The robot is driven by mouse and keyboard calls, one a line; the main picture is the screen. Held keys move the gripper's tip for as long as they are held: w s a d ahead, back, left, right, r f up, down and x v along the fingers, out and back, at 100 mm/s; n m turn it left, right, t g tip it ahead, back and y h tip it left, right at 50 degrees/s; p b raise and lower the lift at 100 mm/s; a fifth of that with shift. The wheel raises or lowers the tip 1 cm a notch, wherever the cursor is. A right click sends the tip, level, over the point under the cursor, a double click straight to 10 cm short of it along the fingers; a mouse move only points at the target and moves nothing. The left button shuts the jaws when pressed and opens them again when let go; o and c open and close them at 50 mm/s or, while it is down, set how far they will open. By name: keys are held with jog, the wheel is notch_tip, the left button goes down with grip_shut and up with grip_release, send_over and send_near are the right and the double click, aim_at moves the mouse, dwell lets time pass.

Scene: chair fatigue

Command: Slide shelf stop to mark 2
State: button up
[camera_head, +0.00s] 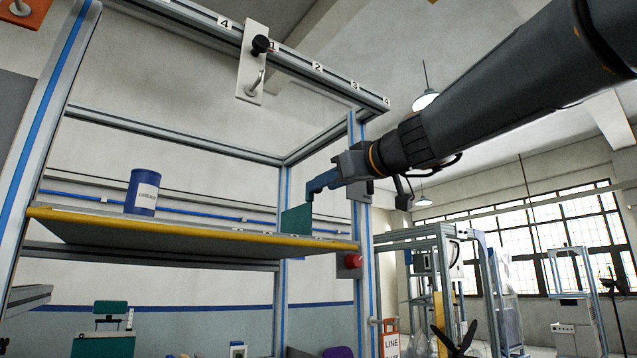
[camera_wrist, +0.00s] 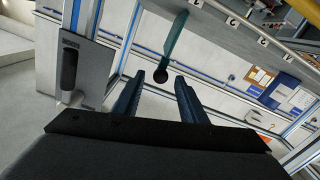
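The shelf stop appears to be the teal plate (camera_head: 296,220) standing on the shelf near its right end. In the wrist view the teal piece (camera_wrist: 175,38) has a round black knob (camera_wrist: 177,77) at its end. My gripper (camera_head: 308,190) is close above the teal plate in the head view. In the wrist view its two blue fingers are apart, with the knob in line with the gap, seemingly beyond the tips. Small numbered labels (camera_wrist: 246,29) run along the rail right of the teal piece. Which mark the stop is at cannot be told.
The yellow-edged shelf (camera_head: 150,228) carries a blue can (camera_head: 143,192) at left. A white plate (camera_head: 253,62) with a black knob hangs from the numbered top beam (camera_head: 335,77). A right frame post (camera_head: 363,215) and red button (camera_head: 353,261) are near my arm.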

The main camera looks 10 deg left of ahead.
jog(key=shift+p+x, duration=0.8)
jog(key=shift+x, duration=1.15)
jog(key=shift+c, duration=0.4)
grip_shut()
